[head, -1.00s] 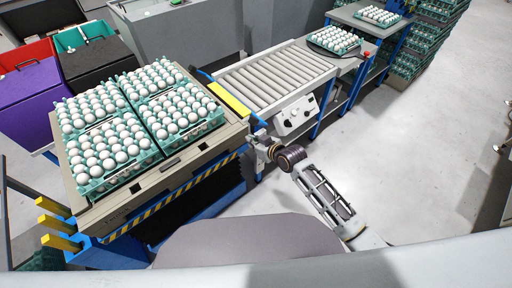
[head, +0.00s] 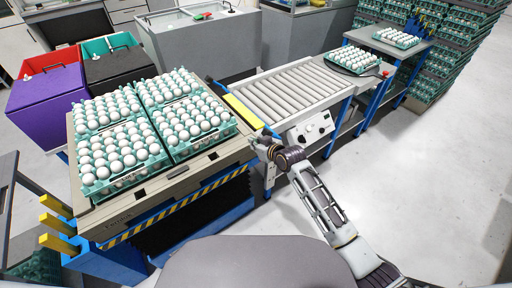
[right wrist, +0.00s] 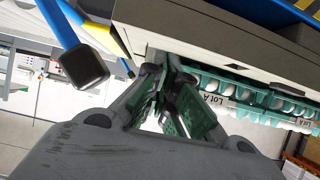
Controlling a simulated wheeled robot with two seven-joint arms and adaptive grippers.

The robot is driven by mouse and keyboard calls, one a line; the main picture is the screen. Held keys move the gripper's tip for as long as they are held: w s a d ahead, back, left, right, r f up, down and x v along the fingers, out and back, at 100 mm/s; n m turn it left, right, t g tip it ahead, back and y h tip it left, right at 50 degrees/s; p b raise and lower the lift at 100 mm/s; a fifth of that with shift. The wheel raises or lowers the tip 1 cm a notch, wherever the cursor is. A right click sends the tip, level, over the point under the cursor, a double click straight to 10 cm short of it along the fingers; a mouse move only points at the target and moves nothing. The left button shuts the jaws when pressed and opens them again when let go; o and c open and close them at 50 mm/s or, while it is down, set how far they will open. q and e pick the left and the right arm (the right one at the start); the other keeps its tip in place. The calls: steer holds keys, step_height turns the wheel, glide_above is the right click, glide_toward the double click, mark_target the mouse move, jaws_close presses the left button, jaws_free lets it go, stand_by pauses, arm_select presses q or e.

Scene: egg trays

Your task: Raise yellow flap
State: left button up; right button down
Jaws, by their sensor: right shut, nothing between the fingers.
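The yellow flap (head: 243,111) is a narrow strip lying between the egg table and the roller conveyor. A yellow strip, likely the same flap, shows in the right wrist view (right wrist: 106,38). My right gripper (head: 258,143) is at the near end of the flap, by the table corner. In the right wrist view its fingers (right wrist: 166,76) are close together and empty, just off the table's side. I cannot tell whether they touch the flap. My left gripper is not in view.
Several egg trays (head: 128,183) cover the table (head: 160,186) left of the gripper. The roller conveyor (head: 290,90) with a control box (head: 312,130) is to the right. A blue bar with a black end (right wrist: 84,66) is near the fingers. Open floor lies right.

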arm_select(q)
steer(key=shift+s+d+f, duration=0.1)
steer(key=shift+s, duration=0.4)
